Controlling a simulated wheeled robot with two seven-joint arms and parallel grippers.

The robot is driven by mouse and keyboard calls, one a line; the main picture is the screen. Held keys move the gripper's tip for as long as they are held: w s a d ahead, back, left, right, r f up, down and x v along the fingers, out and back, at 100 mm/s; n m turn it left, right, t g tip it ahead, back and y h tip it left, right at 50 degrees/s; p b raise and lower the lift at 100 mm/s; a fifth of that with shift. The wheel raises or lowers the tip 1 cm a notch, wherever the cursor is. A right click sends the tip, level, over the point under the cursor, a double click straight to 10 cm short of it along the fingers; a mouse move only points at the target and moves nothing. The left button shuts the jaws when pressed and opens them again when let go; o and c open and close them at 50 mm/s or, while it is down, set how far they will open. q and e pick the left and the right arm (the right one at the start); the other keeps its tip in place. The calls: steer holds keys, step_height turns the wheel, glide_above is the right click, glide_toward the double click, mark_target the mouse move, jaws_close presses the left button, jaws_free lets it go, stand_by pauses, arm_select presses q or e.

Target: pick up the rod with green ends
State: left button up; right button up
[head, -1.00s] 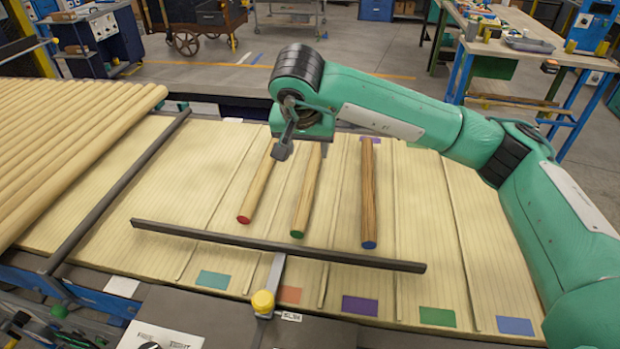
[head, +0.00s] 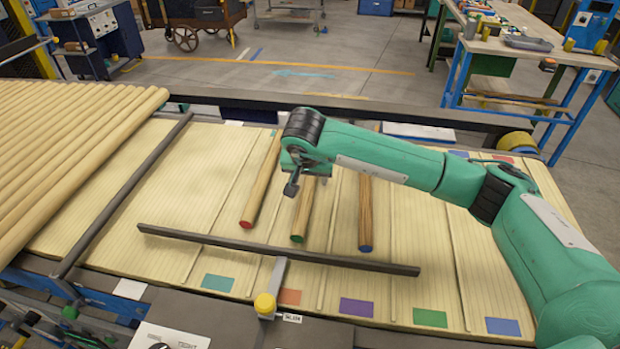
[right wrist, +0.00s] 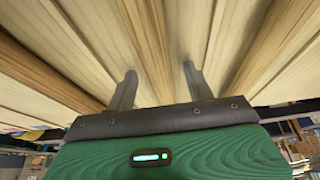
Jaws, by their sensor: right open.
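The rod with green ends (head: 304,216) lies on the slatted bed, the middle of three spaced rods. Its green near end shows in the head view, and its upper part is hidden behind my right gripper (head: 296,187). That gripper is open and empty over this rod, jaws pointing down. In the right wrist view, its two fingers (right wrist: 159,85) are spread apart, with a brown rod (right wrist: 146,35) running between them on the bed. That rod's ends are out of that view. My left gripper is not in view.
A red-ended rod (head: 259,190) lies left and a blue-ended rod (head: 365,215) right. A dark bar (head: 280,250) crosses in front of the rods. Many pale rods (head: 60,150) are packed at the left. Coloured patches, such as a purple one (head: 356,307), line the front edge.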

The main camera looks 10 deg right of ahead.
steer(key=shift+c, duration=0.4)
jaws_close()
